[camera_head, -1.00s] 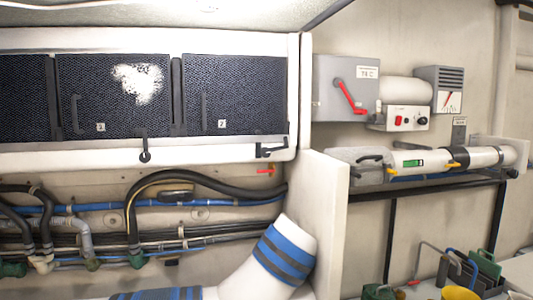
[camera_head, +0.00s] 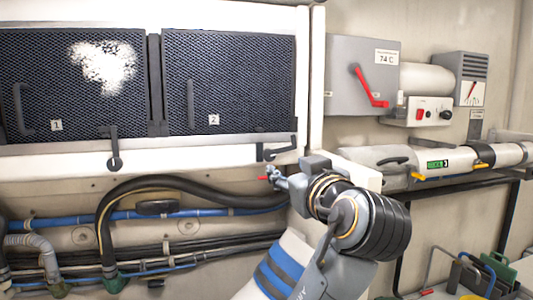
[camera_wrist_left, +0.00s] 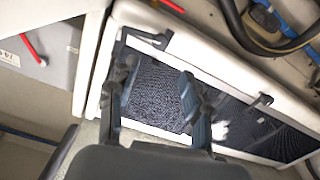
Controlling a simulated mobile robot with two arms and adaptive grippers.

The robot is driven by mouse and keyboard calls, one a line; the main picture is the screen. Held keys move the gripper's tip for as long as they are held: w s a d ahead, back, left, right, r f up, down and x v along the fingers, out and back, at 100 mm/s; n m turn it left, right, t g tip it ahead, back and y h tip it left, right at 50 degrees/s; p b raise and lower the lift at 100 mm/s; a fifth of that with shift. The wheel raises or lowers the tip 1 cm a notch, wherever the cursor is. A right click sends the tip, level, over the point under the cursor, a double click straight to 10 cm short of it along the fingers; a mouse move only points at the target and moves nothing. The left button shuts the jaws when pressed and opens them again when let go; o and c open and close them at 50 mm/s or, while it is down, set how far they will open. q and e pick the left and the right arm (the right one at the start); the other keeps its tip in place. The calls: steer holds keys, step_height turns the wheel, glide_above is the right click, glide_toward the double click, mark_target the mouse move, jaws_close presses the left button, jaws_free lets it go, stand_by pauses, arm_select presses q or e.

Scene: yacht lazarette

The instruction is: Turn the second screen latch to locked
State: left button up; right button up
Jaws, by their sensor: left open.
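Screen 2 (camera_head: 228,85) is a dark mesh panel with a black latch (camera_head: 277,150) below its lower right corner. This latch lies roughly horizontal, with a short upright tip at its right end. In the left wrist view the latch (camera_wrist_left: 148,38) shows beyond the fingers. The latch of screen 1 (camera_head: 114,158) hangs with its bar vertical above a round knob. My right gripper is out of view.
Black hose (camera_head: 165,183) and blue pipe (camera_head: 130,214) run below the screens. A grey box with a red handle (camera_head: 368,88) and a white cylinder (camera_head: 450,161) are to the right.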

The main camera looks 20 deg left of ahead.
mark_target(270, 154)
arm_select(q)
steer(key=p+x, duration=0.4)
steer(key=x, duration=0.4)
steer(key=shift+a+r, duration=0.15)
steer(key=shift+r, duration=0.05)
steer(key=p+x, duration=0.1)
steer(key=x, duration=0.2)
steer(key=shift+w, duration=0.1)
steer(key=shift+w+a+f, duration=0.1)
steer(key=shift+w+a, duration=0.05)
steer(key=shift+w, duration=0.05)
steer(key=shift+w+a+f, duration=0.1)
steer(key=shift+w+a, duration=0.05)
steer(key=shift+w, duration=0.05)
steer(key=shift+s, duration=0.1)
steer(key=c, duration=0.7)
jaws_close()
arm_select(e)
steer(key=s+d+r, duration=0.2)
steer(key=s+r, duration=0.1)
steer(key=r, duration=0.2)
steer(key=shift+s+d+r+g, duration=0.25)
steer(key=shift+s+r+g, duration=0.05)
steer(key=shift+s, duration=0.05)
